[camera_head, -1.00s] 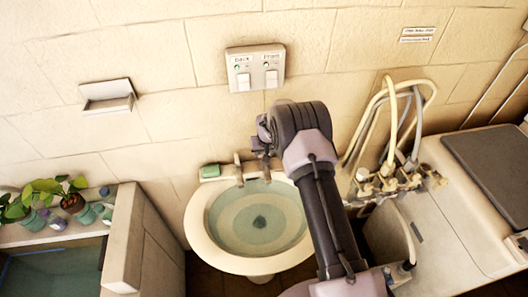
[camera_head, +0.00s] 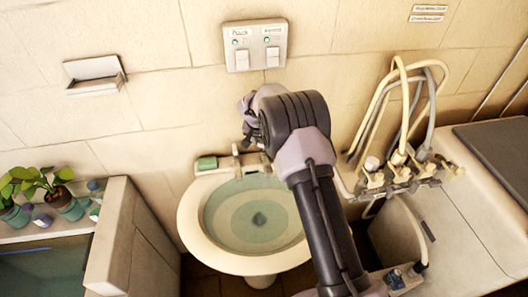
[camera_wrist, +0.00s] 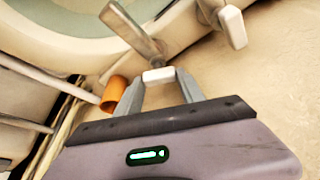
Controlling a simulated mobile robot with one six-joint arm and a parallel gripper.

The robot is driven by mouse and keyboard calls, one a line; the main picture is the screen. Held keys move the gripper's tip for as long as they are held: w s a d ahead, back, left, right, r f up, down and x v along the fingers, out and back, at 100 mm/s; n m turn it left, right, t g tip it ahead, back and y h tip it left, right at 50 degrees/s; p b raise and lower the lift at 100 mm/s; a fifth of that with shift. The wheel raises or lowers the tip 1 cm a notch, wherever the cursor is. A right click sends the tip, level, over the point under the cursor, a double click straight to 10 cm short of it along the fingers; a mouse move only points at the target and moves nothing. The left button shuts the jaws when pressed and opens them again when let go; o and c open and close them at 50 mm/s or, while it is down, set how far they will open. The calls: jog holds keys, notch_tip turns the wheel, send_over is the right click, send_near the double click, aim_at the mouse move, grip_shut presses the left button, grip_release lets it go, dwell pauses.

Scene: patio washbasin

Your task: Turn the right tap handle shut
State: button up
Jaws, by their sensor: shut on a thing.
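The round washbasin (camera_head: 192,232) holds water. The left tap (camera_head: 236,160) stands upright at its back rim. The right tap is mostly hidden behind my arm in the head view. In the wrist view its grey metal body (camera_wrist: 132,30) reaches over the basin, and its white handle (camera_wrist: 158,76) lies between my fingertips. My gripper (camera_wrist: 158,82) is shut on that handle; in the head view it (camera_head: 248,138) is partly hidden by my wrist. The left tap's white handle (camera_wrist: 235,26) is apart from my gripper, at the upper right of the wrist view.
A green soap bar (camera_head: 207,163) lies left of the taps. A switch panel (camera_head: 255,45) is on the wall above. Valves with hoses (camera_head: 400,175) stand to the right. An orange cylinder (camera_wrist: 114,94) is close to my left finger in the wrist view.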

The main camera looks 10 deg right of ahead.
jog(key=m+b, duration=0.2)
jog(key=shift+a+f+h+b, duration=0.1)
jog(key=shift+f+h+b, duration=0.05)
jog(key=shift+h+b, duration=0.25)
jog(key=shift+w+m+g+h+b, duration=0.1)
jog(key=shift+m+g+h+b, duration=0.4)
jog(key=shift+m, duration=0.9)
jog(key=shift+r, duration=0.2)
jog(key=o, duration=1.4)
jog(key=shift+c, duration=0.2)
